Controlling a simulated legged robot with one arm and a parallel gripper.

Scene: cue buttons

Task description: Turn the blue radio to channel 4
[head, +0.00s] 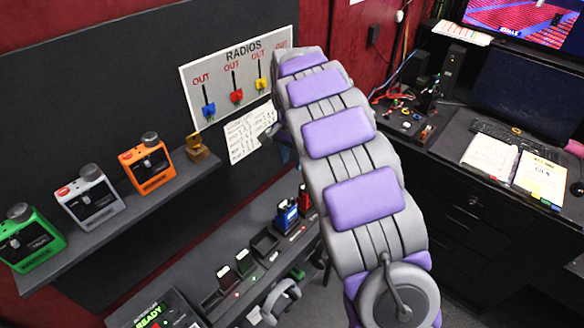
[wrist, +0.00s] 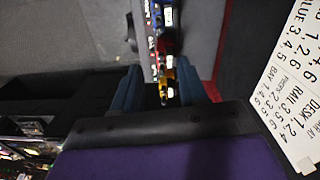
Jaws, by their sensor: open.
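The blue radio (head: 286,218) stands upright in the charger row on the low shelf, next to a red radio (head: 304,200). Its channel knob is too small to read in the head view. My gripper (wrist: 160,88) shows in the wrist view as two dark blue fingers set apart, open. In the head view my purple and grey arm hides most of the gripper, so its distance from the blue radio is unclear.
The RADIOS board (head: 236,80) carries blue, red and yellow switches under OUT labels. A paper note (head: 243,135) hangs below it. Green, white and orange devices (head: 146,165) stand on the upper shelf. A desk (head: 470,210) stands right.

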